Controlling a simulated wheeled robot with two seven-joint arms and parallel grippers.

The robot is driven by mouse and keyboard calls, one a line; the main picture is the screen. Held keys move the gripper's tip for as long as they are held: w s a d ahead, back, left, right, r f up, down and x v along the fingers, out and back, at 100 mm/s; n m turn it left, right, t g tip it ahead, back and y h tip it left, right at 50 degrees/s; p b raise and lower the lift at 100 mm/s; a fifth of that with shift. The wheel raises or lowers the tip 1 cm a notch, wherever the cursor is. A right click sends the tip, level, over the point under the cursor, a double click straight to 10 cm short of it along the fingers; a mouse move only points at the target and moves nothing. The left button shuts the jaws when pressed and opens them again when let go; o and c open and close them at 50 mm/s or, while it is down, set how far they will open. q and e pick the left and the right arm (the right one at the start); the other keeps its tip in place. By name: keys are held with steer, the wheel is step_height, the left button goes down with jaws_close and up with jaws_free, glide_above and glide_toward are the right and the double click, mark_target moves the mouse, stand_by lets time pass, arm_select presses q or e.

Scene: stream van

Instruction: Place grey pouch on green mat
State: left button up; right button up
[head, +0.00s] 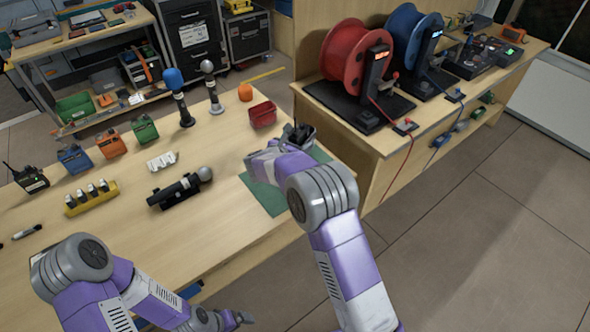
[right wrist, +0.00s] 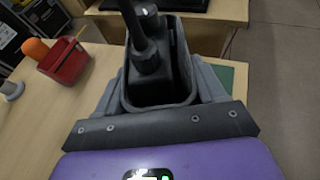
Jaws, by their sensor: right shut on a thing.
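The grey pouch (right wrist: 160,98) is an open-topped holder with a black radio (right wrist: 148,62) with a thick antenna standing in it. My right gripper (right wrist: 162,84) is shut on the pouch, with a finger on either side. In the head view the pouch (head: 309,139) is mostly hidden behind my right gripper (head: 285,147). The green mat (head: 262,197) lies at the table's right end, under and around my right gripper, partly covered by my arm. Whether the pouch touches the mat is hidden. My left gripper (head: 238,319) is low, beyond the table's front edge; its finger opening is unclear.
A red bin (head: 262,115) and an orange object (head: 245,92) stand just behind the mat. Microphones (head: 181,103), radios (head: 75,158) and a yellow battery rack (head: 91,198) stand farther left. A bench with cable reels (head: 355,62) adjoins the table on the right.

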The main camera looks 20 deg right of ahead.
step_height(320, 180, down, 8)
steer(key=shift+f+b, duration=0.1)
steer(key=shift+b, duration=0.9)
steer(key=shift+f, duration=0.15)
steer(key=o, duration=1)
steer(key=shift+o, duration=0.2)
steer(key=shift+s+a+r, duration=0.1)
steer(key=shift+a+r, duration=0.1)
steer(key=shift+r, duration=0.1)
steer(key=p+v, duration=0.2)
steer(key=v, duration=0.9)
steer(key=shift+s, duration=0.25)
steer(key=shift+a+r, duration=0.1)
steer(key=shift+a, duration=0.05)
